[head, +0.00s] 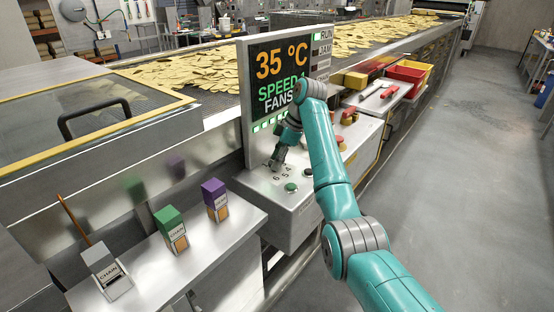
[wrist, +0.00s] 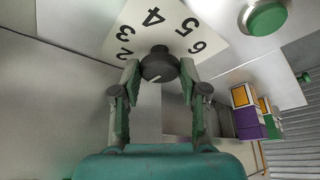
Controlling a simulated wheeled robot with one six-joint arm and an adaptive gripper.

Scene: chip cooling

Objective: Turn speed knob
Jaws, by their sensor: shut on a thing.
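The speed knob (wrist: 159,68) is a dark round knob with a light pointer line, on a white dial plate (wrist: 150,27) with printed numbers, of which 2 to 6 show in the wrist view. My gripper (wrist: 159,72) is shut on the knob, with one fingertip on each side of it. In the head view my gripper (head: 276,163) reaches down to the control panel (head: 300,215) and hides the knob. The display (head: 282,75) above reads 35 °C, with a speed line and a fans line partly hidden by my arm.
A green button (head: 291,187) sits right of the dial. Several red and yellow controls and trays (head: 405,75) lie farther right. The floor at right is clear.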

